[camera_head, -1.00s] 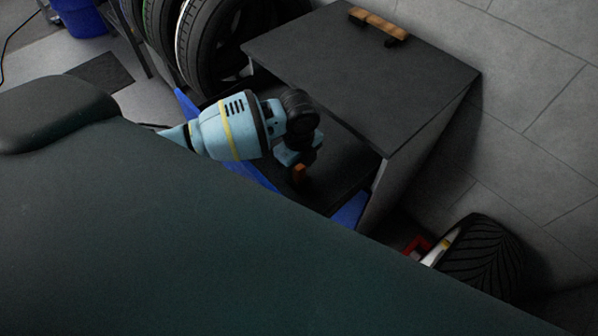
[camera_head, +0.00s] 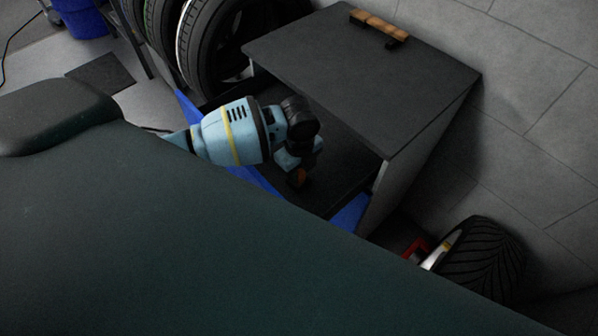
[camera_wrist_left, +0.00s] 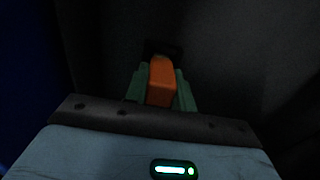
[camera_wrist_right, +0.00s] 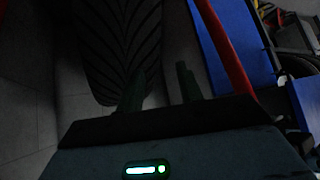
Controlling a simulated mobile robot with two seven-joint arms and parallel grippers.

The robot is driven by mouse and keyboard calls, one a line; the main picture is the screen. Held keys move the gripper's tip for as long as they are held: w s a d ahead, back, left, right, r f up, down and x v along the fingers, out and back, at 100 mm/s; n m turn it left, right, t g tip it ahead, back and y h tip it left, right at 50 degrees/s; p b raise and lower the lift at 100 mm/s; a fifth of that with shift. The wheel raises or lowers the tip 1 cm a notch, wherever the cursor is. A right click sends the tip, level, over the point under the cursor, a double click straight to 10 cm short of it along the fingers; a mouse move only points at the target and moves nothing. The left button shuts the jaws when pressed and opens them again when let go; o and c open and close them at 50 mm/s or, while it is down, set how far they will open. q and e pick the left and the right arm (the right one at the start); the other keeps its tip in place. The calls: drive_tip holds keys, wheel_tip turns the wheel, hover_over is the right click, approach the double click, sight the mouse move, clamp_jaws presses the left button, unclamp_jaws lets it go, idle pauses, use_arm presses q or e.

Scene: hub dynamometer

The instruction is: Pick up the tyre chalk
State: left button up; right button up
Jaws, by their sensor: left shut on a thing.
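The orange tyre chalk (camera_wrist_left: 161,82) stands between the green fingers of my left gripper (camera_wrist_left: 160,88) in the left wrist view. The fingers touch it from both sides, so the gripper is shut on it.
The cabinet's dark top (camera_head: 360,75) overhangs the left gripper and carries a wooden-handled item (camera_head: 379,26). Tyres (camera_head: 215,45) stand behind at the left.

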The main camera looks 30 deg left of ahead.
use_arm(q)
wheel_tip(320, 180, up, 10)
drive_tip(key=shift+p, duration=0.45)
idle(0.4)
drive_tip(key=shift+d+r+n, duration=0.25)
drive_tip(key=shift+d+n, duration=0.15)
drive_tip(key=shift+d, duration=0.05)
drive_tip(key=s+d+r+n, duration=0.4)
drive_tip(key=d+n, duration=0.3)
drive_tip(key=n, duration=0.3)
drive_tip(key=s+d+r+n, duration=0.4)
drive_tip(key=d+n, duration=0.3)
drive_tip(key=n, duration=0.4)
drive_tip(key=shift+d+r, duration=0.15)
drive_tip(key=shift+r, duration=0.5)
